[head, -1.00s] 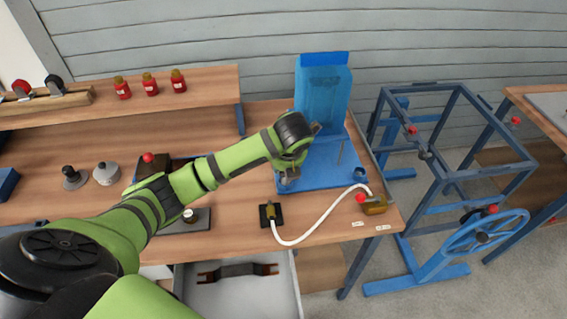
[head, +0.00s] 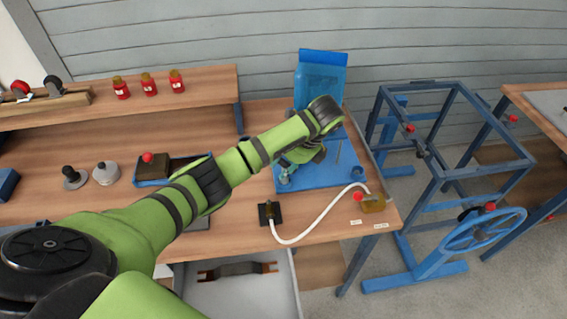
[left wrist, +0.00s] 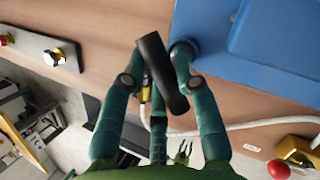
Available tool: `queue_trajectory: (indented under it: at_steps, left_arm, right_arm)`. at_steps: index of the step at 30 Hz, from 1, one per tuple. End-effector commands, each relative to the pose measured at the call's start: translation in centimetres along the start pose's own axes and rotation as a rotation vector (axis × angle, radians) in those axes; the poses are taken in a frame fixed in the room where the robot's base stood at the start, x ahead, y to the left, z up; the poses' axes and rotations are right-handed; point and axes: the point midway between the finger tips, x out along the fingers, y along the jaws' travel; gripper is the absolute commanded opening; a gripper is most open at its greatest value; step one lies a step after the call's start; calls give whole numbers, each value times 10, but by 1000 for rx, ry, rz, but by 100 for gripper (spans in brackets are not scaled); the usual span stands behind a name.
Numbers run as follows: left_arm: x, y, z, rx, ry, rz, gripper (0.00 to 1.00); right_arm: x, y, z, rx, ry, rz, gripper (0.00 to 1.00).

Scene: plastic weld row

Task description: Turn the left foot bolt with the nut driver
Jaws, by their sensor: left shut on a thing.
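My left gripper (head: 291,165) is at the front left of the blue machine's base plate (head: 320,178), partly hidden by my wrist. In the left wrist view its green fingers (left wrist: 160,75) are shut on a black cylindrical handle (left wrist: 163,78), which I take for the nut driver. The handle is tilted in that picture. The left foot (head: 284,181), a round blue piece at the plate's corner, is just below the gripper. It also shows in the left wrist view (left wrist: 183,47), partly behind a finger. The bolt and the driver's tip are hidden. A small green pronged shape, perhaps my right gripper (left wrist: 183,152), shows far below.
The blue upright housing (head: 321,80) stands behind the gripper. A white hose (head: 318,222) curves along the bench front from a black-based fitting (head: 270,212) to a brass block with a red knob (head: 371,202). An open drawer (head: 240,295) lies below. A blue frame (head: 440,150) stands right.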

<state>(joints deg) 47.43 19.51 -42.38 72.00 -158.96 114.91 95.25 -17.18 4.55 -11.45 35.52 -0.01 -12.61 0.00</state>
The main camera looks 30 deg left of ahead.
Motion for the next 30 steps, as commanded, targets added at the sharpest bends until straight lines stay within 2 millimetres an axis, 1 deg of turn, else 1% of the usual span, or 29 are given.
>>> queue_trajectory:
  at_steps: [15, 26, 29, 30]
  left_arm:
    - [-18, 4, 8, 2, 0, 2, 0]
    - [-19, 4, 8, 6, -1, -1, 0]
    - [-20, 5, 11, 86, -23, -34, 0]
    - [-20, 6, 12, 153, -39, -62, 0]
  right_arm:
    - [-18, 0, -2, 0, 0, 0, 40]
    - [-19, 0, -2, 0, 0, 0, 40]
    - [-24, 0, -2, 0, 0, 0, 40]
    - [-26, 0, -2, 0, 0, 0, 40]
